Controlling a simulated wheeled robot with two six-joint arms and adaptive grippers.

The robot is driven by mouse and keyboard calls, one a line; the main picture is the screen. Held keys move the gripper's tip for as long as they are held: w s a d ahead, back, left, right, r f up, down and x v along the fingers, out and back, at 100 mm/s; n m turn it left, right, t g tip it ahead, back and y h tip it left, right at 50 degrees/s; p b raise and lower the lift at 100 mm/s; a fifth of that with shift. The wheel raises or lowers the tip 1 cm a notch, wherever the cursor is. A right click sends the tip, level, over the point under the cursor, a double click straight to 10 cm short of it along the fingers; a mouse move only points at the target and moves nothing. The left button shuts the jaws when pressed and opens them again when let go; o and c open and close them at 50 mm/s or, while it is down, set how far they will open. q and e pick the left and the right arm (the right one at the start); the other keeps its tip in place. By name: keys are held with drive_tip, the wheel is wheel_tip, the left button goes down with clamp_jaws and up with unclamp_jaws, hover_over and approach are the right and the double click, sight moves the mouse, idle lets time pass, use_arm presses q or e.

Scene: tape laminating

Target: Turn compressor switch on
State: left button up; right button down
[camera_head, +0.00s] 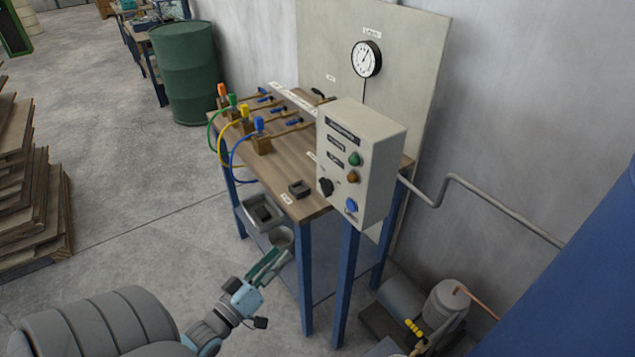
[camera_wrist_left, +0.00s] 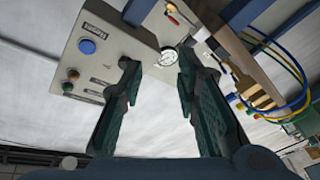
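The grey control box (camera_head: 362,150) stands at the table's front right corner. Its face has a black rotary knob (camera_head: 325,187), a blue button (camera_head: 351,205), and green (camera_head: 354,159) and orange (camera_head: 353,176) round parts. The labels are too small to read. The compressor (camera_head: 443,308), a grey tank unit, sits on the floor at the lower right. My left gripper (camera_head: 277,256) is below and left of the box, apart from it. In the left wrist view its fingers (camera_wrist_left: 158,76) are open and empty, with the blue button (camera_wrist_left: 87,46) to their left. My right gripper is not visible.
A round gauge (camera_head: 366,59) hangs on the back panel. A pipe (camera_head: 470,186) runs along the wall. Stacked boards (camera_head: 35,190) stand left; the floor between is clear.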

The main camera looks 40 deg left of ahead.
use_arm(q)
drive_tip(key=n+t, duration=0.1)
drive_tip(key=t, duration=0.1)
approach(326, 187)
drive_tip(key=x, duration=0.7)
drive_tip(key=shift+w+a+f+h, duration=0.2)
drive_tip(key=shift+w+h, duration=0.05)
drive_tip(key=shift+h, duration=0.05)
clamp_jaws()
